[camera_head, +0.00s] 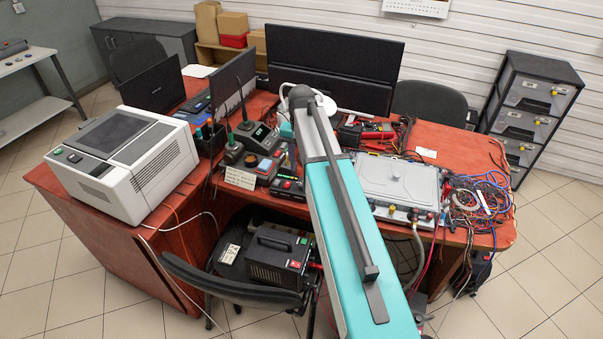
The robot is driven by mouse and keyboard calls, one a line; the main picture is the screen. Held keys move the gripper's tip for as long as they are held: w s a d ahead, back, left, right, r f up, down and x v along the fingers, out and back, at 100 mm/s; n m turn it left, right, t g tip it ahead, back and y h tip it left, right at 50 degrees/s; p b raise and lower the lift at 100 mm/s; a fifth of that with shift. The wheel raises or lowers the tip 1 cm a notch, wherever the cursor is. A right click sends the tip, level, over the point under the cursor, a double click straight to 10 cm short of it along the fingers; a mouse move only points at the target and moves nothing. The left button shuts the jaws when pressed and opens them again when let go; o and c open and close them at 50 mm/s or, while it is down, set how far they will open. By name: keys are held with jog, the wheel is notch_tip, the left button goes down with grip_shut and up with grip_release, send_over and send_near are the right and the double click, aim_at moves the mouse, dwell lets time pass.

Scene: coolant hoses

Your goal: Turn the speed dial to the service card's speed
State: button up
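My turquoise arm reaches from the bottom edge up over the desk to a grey joint near the monitors. My gripper does not show; the arm hides what lies beyond that joint. A small white card with dark lines (240,178) stands at the desk's front edge, its writing too small to read. Another pale card (426,153) lies behind the silver plate unit (397,186). The plate unit has hoses and fittings along its front. I cannot make out the speed dial for certain. A black unit with a red switch (280,258) sits on the chair below the desk.
A white boxy machine (122,160) fills the desk's left wing. Soldering stations (257,138) and a small black device with red parts (288,187) stand mid-desk. Tangled cables (480,197) cover the right end. Monitors (333,68) stand behind. Tiled floor is clear at right.

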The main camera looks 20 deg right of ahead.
notch_tip(320, 180, up, 6)
jog(key=b, duration=0.1)
dwell(0.4)
jog(key=shift+r, duration=0.1)
dwell(0.4)
